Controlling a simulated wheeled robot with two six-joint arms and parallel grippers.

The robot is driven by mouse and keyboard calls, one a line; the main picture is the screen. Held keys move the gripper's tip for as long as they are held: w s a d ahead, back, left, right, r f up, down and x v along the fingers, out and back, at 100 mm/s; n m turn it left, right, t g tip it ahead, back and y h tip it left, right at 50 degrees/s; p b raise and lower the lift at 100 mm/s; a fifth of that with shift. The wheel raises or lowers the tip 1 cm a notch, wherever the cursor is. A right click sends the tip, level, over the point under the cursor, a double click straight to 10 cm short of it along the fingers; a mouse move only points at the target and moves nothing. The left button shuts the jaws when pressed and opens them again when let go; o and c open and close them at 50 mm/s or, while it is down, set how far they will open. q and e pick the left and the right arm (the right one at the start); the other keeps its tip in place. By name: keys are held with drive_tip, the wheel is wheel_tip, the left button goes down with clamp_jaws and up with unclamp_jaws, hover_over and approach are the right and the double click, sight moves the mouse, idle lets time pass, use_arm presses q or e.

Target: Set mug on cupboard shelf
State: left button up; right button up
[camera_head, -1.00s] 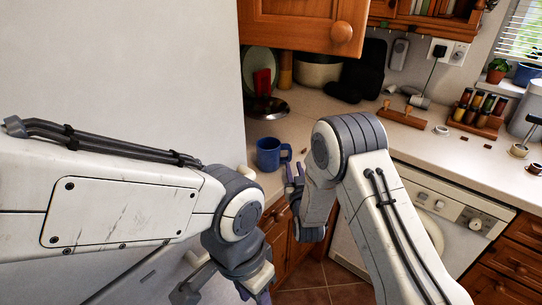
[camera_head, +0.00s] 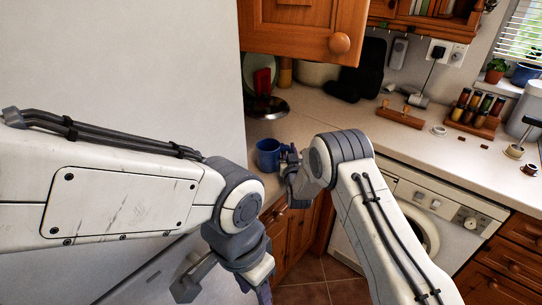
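A blue mug (camera_head: 267,155) stands upright on the counter's left end, near the white wall panel. My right gripper (camera_head: 288,152) is at the mug's right side, by its handle. Its fingers are small and partly hidden, so I cannot tell whether they are closed on the handle. My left gripper (camera_head: 228,292) hangs low at the bottom edge, away from the mug, with its fingertips partly cut off. A wooden wall cupboard (camera_head: 300,28) with a round knob hangs above the counter. Its inside shelf is not visible.
A metal pan or lid (camera_head: 268,108) lies behind the mug. A spice rack (camera_head: 475,112) and a wooden board (camera_head: 400,116) stand farther right on the counter (camera_head: 440,152). A washing machine (camera_head: 425,205) is below. The tall white panel (camera_head: 120,70) bounds the left.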

clamp_jaws()
drive_tip(key=shift+r, duration=0.1)
idle(1.3)
